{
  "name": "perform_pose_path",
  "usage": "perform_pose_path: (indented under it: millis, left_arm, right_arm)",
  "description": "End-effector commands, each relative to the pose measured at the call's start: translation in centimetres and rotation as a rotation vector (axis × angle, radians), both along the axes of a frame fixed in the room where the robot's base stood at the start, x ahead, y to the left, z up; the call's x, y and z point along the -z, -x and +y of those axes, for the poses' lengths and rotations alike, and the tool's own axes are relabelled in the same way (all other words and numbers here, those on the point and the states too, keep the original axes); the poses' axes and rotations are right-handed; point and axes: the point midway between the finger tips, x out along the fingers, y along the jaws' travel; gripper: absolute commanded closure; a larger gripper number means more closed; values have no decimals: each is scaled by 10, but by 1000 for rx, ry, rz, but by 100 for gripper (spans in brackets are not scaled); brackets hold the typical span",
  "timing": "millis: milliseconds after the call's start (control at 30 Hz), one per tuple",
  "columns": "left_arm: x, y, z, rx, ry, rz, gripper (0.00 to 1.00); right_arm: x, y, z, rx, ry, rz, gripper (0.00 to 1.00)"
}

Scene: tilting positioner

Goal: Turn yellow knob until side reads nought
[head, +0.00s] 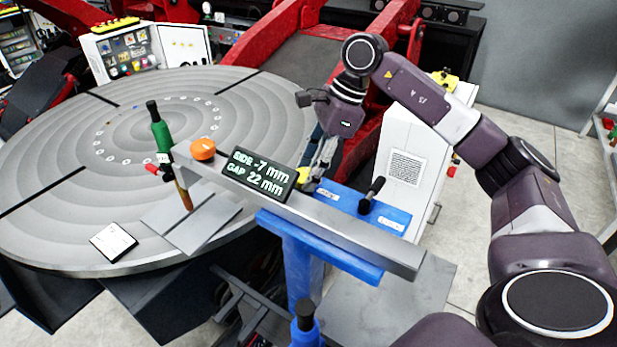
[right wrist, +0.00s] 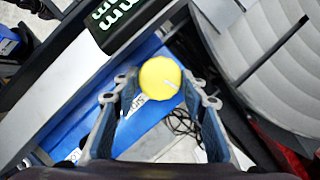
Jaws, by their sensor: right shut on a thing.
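The yellow knob (head: 303,175) sits beside the display on the grey beam. In the right wrist view the round yellow knob (right wrist: 160,78), with a pale line on its face, lies between my fingertips. My right gripper (head: 311,174) comes down from above and is shut on the knob; its fingers also show in the right wrist view (right wrist: 161,88). The dark display (head: 258,173) reads SIDE -7 mm and GAP 22 mm. In the right wrist view only part of the display (right wrist: 115,20) shows. My left gripper is not in view.
The grey beam (head: 350,234) rests on a blue stand (head: 298,265) and reaches over a large round table (head: 60,195). An orange knob (head: 203,149) and a green-handled torch (head: 161,132) are at its left end. A black lever (head: 371,195) stands right of my gripper.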

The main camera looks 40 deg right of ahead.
Motion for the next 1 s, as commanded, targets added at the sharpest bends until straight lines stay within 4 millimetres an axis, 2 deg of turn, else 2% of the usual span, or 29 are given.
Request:
perform_pose_path:
  millis: [33, 100, 500, 1000]
  left_arm:
    - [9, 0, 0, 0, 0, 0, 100]
    - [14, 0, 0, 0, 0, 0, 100]
    - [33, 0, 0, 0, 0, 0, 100]
    - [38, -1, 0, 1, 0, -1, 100]
  right_arm:
    - [4, 0, -1, 43, 2, -7, 85]
    - [3, 0, 0, 108, 2, -7, 85]
    - [0, 2, 2, 408, 0, -5, 85]
    - [-2, 3, 2, 538, 0, -4, 85]
